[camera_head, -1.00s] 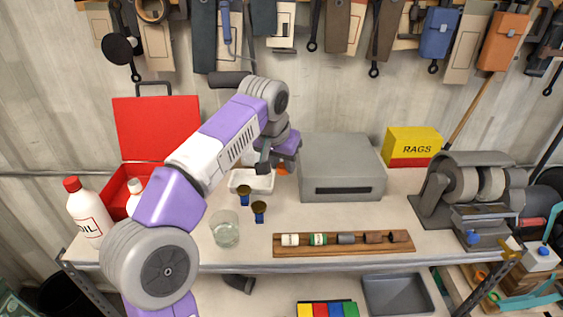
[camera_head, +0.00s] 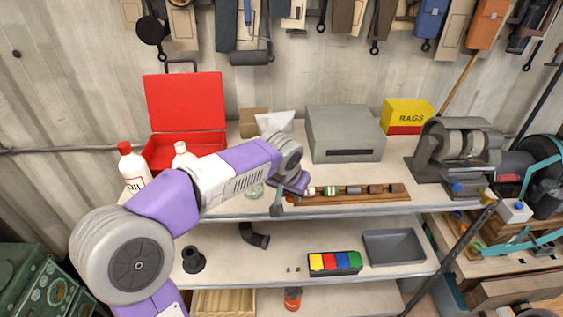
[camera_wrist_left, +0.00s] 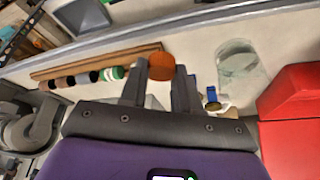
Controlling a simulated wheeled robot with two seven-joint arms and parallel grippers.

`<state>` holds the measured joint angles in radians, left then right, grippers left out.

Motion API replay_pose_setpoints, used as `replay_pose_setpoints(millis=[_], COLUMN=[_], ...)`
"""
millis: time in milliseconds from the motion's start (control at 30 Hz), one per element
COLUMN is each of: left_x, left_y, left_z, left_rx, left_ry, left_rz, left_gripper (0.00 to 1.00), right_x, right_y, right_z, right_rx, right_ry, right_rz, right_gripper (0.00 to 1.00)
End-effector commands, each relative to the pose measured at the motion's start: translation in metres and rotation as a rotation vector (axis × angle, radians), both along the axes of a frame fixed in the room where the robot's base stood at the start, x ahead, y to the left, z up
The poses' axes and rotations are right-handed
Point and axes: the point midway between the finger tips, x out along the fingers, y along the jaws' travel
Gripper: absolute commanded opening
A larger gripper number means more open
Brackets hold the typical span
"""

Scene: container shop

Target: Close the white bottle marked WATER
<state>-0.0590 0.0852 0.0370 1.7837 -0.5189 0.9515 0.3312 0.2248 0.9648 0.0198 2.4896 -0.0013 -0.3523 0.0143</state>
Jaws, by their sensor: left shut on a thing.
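A small white bottle (camera_head: 182,155) stands by the red toolbox at the left of the bench, partly hidden behind my left arm. Its label does not show, so I cannot read WATER on it. My left gripper (camera_head: 283,203) is to the right of the bottle, near the bench's front edge and the left end of the wooden rack. It is shut on an orange round cap (camera_wrist_left: 160,67), which sits between its fingertips in the left wrist view. My right gripper is not in view.
A white OIL bottle with a red cap (camera_head: 134,170) stands beside the red toolbox (camera_head: 185,101). A glass (camera_wrist_left: 240,62) stands near my left gripper. The wooden rack (camera_head: 400,194) holds several small cylinders. A grey box (camera_head: 344,135) stands behind it.

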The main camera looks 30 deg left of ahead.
Motion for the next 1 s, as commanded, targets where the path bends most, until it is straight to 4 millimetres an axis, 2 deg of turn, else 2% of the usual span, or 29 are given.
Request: replay_pose_setpoints(millis=[33,167,233,300,400,500,700,1000], left_x=[-0.007,-0.023,-0.034,-0.043,-0.047,-0.048,-0.048,-0.047], left_y=[-0.010,-0.034,-0.048,-0.062,-0.069,-0.070,-0.071,-0.071], left_z=[-0.023,-0.083,-0.122,-0.163,-0.202,-0.224,-0.248,-0.251], left_rx=[0.005,0.004,-0.002,-0.014,-0.024,-0.027,-0.027,-0.026], left_ry=[0.008,0.008,0.010,0.011,0.005,0.004,0.003,0.003], left_rz=[-0.010,-0.032,-0.052,-0.069,-0.076,-0.076,-0.075,-0.075], left_gripper=[0.04,0.04,0.04,0.04,0.04,0.04,0.04,0.04], right_x=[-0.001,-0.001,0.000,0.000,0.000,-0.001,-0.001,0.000], right_y=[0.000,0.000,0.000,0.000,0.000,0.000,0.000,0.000], right_z=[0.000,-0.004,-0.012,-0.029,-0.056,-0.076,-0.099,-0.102], right_rx=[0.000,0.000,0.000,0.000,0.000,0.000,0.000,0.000], right_ry=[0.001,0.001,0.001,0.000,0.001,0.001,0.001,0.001], right_rz=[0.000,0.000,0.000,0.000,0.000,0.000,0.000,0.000], right_gripper=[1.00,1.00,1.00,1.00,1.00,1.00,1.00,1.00])
